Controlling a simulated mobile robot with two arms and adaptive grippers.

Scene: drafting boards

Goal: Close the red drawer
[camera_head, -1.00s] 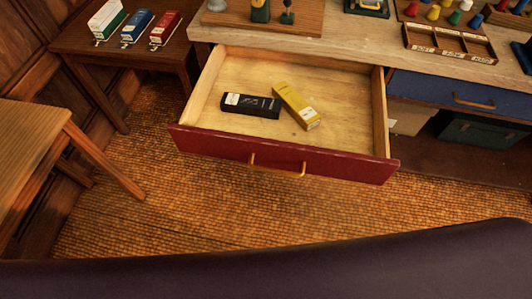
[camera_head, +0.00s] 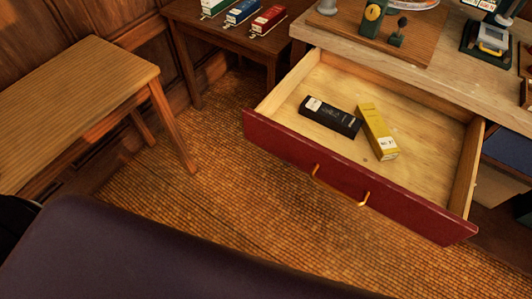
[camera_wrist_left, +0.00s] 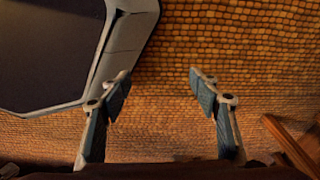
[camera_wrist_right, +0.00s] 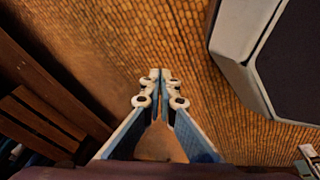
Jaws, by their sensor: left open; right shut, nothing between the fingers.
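The red drawer (camera_head: 350,178) is pulled well out from under the desk in the head view, with its brass handle (camera_head: 340,190) on the front. A black box (camera_head: 331,116) and a yellow box (camera_head: 377,131) lie inside it, apart from each other. My left gripper (camera_wrist_left: 158,82) is open and empty above the woven floor in the left wrist view. My right gripper (camera_wrist_right: 160,76) is shut with nothing in it, also above the floor, in the right wrist view. Neither gripper shows in the head view, and neither wrist view shows the drawer.
The desk top (camera_head: 410,55) behind the drawer carries a wooden board and several items. A small side table (camera_head: 230,38) holds several boxes. A wooden bench (camera_head: 80,100) stands at the left. Woven floor (camera_head: 220,190) lies clear before the drawer.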

